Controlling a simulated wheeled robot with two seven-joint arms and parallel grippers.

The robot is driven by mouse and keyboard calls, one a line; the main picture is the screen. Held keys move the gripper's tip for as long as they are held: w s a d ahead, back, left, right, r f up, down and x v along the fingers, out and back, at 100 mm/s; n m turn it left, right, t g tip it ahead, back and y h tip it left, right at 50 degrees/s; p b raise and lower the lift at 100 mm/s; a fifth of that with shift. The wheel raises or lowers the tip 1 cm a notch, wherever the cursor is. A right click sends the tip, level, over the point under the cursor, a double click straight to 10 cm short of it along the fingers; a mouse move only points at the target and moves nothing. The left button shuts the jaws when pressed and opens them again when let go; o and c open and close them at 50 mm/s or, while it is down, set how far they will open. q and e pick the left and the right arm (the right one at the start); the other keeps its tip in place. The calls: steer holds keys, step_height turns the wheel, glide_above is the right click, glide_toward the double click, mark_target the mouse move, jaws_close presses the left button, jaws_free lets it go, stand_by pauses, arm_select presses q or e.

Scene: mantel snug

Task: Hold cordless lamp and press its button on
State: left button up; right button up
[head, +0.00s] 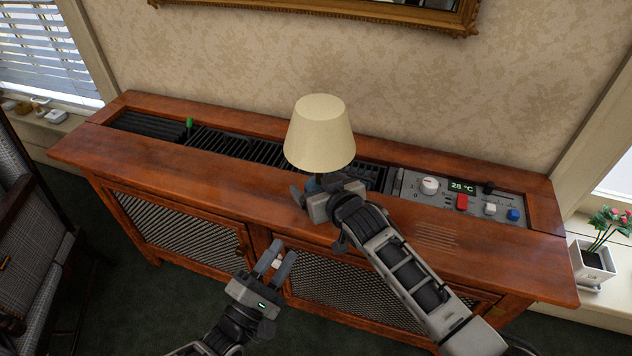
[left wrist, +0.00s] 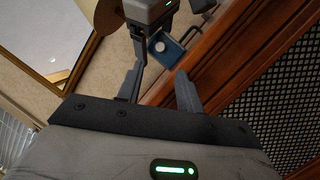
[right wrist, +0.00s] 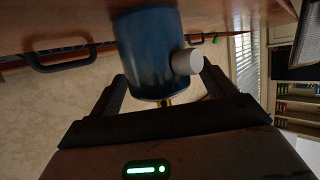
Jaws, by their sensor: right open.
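The cordless lamp (head: 320,135) stands upright on the wooden cabinet top, with a cream shade. In the head view its body is mostly hidden by my right gripper (head: 318,188), which is at the lamp. In the right wrist view the blue lamp body (right wrist: 147,50) lies between the open fingers; contact cannot be told. A pale round button (right wrist: 187,62) sticks out from its side. The left wrist view shows the blue lamp part (left wrist: 172,50) and the pale button (left wrist: 158,47) beyond my left gripper's fingers. My left gripper (head: 278,258) is open and empty, lower, before the cabinet front.
The cabinet top (head: 200,170) has a black slatted grille (head: 240,147) and, to the right, a control panel with a dial (head: 429,186), red switch (head: 462,202) and blue knob (head: 514,215). A potted plant (head: 597,262) stands at far right, an armchair (head: 35,240) at left.

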steer(key=shift+x, duration=0.8)
steer(key=c, duration=1.4)
arm_select(q)
jaws_close()
